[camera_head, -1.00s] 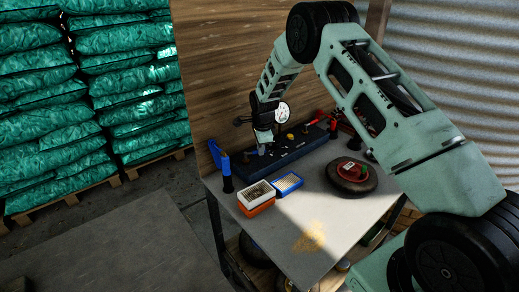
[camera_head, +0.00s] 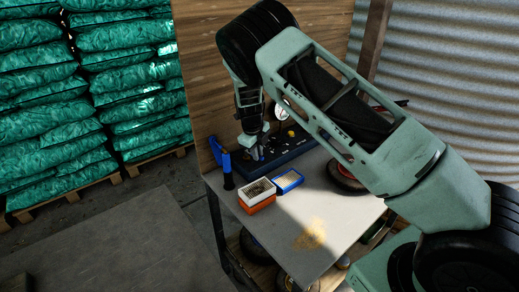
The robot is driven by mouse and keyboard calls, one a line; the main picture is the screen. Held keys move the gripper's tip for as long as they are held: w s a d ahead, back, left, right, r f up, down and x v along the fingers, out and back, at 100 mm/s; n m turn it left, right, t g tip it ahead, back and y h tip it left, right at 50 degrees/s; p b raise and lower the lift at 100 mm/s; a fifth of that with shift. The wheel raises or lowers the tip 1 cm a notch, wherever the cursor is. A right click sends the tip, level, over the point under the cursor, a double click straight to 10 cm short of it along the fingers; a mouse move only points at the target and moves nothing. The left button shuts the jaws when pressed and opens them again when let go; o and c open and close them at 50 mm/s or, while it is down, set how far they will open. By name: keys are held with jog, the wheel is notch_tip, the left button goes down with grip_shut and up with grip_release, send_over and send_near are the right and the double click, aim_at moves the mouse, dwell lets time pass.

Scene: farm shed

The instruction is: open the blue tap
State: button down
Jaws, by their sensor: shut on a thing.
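A long dark-blue block (camera_head: 284,153) lies along the back of the workbench, against the wooden board, with small fittings on top. My gripper (camera_head: 256,153) points down over the left part of this block. It is shut on a small fitting there, which seems to be the blue tap. The fingers hide most of that fitting, and I cannot make out how far it is turned. A yellow knob (camera_head: 291,133) shows on the block to the right of my gripper.
A blue upright tool (camera_head: 224,160) stands at the bench's left edge. An orange-and-white box (camera_head: 257,196) and a blue box (camera_head: 288,181) sit in front of the block. A dark round wheel (camera_head: 343,178) is partly behind my arm. The bench front (camera_head: 300,235) is clear.

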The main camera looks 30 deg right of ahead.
jog(key=shift+a+r+m, duration=0.1)
jog(key=shift+a+m, duration=0.4)
jog(key=shift+m, duration=0.5)
jog(key=shift+s, duration=0.1)
jog(key=c, duration=1.4)
grip_release()
jog(key=shift+c, duration=0.2)
jog(key=a+r+b, duration=0.2)
jog(key=a+r, duration=0.1)
jog(key=r, duration=1.4)
jog(key=shift+s+a, duration=0.2)
jog(key=shift+s, duration=0.2)
